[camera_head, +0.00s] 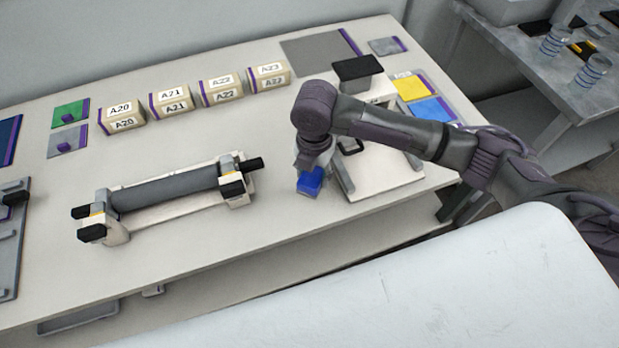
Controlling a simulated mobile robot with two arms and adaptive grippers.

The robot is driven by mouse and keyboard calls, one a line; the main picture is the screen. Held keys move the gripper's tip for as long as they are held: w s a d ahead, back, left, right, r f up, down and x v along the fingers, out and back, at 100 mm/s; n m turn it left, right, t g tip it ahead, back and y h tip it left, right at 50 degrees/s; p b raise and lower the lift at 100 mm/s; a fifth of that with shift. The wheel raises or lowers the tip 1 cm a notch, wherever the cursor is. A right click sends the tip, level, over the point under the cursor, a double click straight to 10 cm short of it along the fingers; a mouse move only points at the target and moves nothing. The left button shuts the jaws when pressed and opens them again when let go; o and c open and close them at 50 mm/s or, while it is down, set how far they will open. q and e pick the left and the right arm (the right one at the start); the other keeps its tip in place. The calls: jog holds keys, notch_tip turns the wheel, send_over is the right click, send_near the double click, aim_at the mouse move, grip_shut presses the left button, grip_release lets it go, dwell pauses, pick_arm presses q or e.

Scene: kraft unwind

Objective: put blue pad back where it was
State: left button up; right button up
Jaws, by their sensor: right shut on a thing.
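The blue pad (310,181) is a small blue block above or on the white table, left of a white and grey device (385,174). My right gripper (311,167) points down over it and is shut on it. The wrist hides the fingertips and the pad's upper part. I cannot tell whether the pad touches the table. A flat blue square (432,110) and a yellow one (410,88) lie on a grey plate behind my right arm. My left gripper is not in view.
A roller on a white stand (168,190) lies left of my right gripper. Several labelled boxes (222,89) stand in a row behind. Green (70,114) and grey (67,141) squares lie at the left. The front strip of the table (290,235) is clear.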

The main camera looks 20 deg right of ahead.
aim_at(310, 182)
jog(key=shift+w+a+f, duration=0.3)
jog(key=shift+w+f, duration=0.15)
jog(key=shift+w, duration=0.1)
notch_tip(310, 182, down, 3)
jog(key=shift+f+p, duration=0.15)
jog(key=shift+p, duration=0.25)
jog(key=shift+f, duration=0.3)
jog(key=shift+f, duration=0.15)
jog(key=o, duration=1)
notch_tip(310, 182, up, 12)
jog(key=shift+r+b, duration=0.15)
jog(key=shift+b, duration=0.65)
